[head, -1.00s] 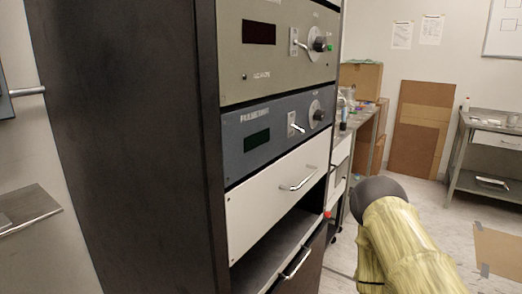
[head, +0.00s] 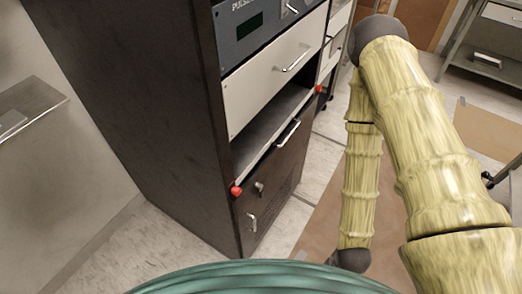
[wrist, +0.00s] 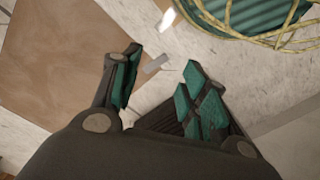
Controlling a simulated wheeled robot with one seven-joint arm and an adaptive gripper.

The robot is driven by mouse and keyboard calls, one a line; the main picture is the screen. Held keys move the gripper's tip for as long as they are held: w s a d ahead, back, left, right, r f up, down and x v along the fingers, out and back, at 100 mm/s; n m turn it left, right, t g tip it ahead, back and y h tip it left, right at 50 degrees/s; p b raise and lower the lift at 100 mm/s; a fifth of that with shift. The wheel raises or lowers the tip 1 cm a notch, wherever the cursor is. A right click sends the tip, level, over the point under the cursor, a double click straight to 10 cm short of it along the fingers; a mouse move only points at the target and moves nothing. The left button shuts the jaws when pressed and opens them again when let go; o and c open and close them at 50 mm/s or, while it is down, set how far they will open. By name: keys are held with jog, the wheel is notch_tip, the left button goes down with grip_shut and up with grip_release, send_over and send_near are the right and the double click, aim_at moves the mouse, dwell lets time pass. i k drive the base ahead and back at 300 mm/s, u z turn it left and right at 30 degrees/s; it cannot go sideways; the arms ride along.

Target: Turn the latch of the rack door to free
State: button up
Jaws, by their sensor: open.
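The dark rack door (head: 275,185) is at the bottom of the tall black rack (head: 150,110) in the head view and looks closed. A small metal fitting (head: 260,187), possibly the latch, sits on its upper left part. A metal pull (head: 252,222) is below it. The setting of the fitting is too small to tell. My gripper (wrist: 162,65) is open and empty in the wrist view, pointing down over the floor. The rack door is not in the wrist view. My gripper's fingers are not visible in the head view, where my arm stands right of the rack.
Red knobs (head: 236,190) mark the edge of the open shelf bay (head: 268,132) above the door. A white drawer (head: 275,75) is higher up. A brown sheet (head: 325,215) lies on the floor right of the rack. A metal shelf (head: 32,103) is on the left wall.

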aim_at(259, 185)
jog(key=u, duration=0.45)
jog(key=k, duration=0.9)
jog(key=z, duration=0.4)
